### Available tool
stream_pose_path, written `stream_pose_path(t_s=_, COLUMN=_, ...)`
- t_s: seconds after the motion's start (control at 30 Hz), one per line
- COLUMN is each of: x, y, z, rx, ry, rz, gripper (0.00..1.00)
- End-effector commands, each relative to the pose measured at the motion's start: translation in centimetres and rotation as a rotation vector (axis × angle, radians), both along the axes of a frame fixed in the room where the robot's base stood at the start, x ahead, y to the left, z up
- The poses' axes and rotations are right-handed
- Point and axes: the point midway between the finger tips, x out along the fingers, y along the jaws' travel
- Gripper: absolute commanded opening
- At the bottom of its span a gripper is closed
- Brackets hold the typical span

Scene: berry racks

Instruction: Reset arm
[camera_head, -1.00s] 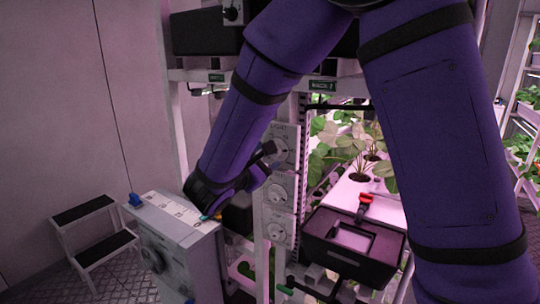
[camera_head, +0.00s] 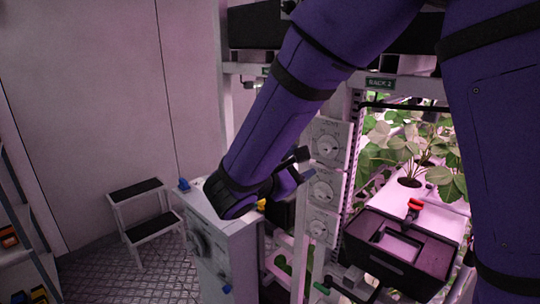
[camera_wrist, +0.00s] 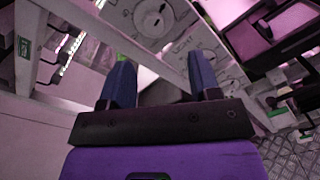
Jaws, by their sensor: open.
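My purple arm reaches down across the head view. Its wrist end sits over the top of a grey box-shaped cabinet (camera_head: 226,246). A dial panel (camera_wrist: 150,18) lies beyond the fingers in that view.
A rack post with several dial panels (camera_head: 326,144) stands just right of my wrist. A black bin (camera_head: 385,262) with a red clip (camera_head: 414,204) is further right, before leafy plants (camera_head: 425,150). A step stool (camera_head: 139,190) stands left on the metal floor.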

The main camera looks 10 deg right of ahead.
Motion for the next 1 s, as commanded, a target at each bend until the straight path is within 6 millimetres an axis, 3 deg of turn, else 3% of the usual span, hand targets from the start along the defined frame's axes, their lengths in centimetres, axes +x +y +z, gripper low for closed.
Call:
stream_pose_path(t_s=0.17, x=-2.2, y=-5.1, z=1.7, rx=0.158, ry=0.012, rz=-0.156, gripper=0.57)
stream_pose_path(t_s=0.3, x=-5.2, y=-9.4, z=2.6, rx=0.342, ry=0.016, rz=-0.308, gripper=0.57)
stream_pose_path(t_s=0.5, x=-9.8, y=-13.6, z=3.2, rx=0.632, ry=-0.014, rz=-0.493, gripper=0.57)
stream_pose_path(t_s=0.7, x=-14.3, y=-15.7, z=3.4, rx=0.942, ry=-0.088, rz=-0.64, gripper=0.57)
stream_pose_path(t_s=1.0, x=-19.5, y=-16.0, z=4.2, rx=1.426, ry=-0.281, rz=-0.775, gripper=0.57)
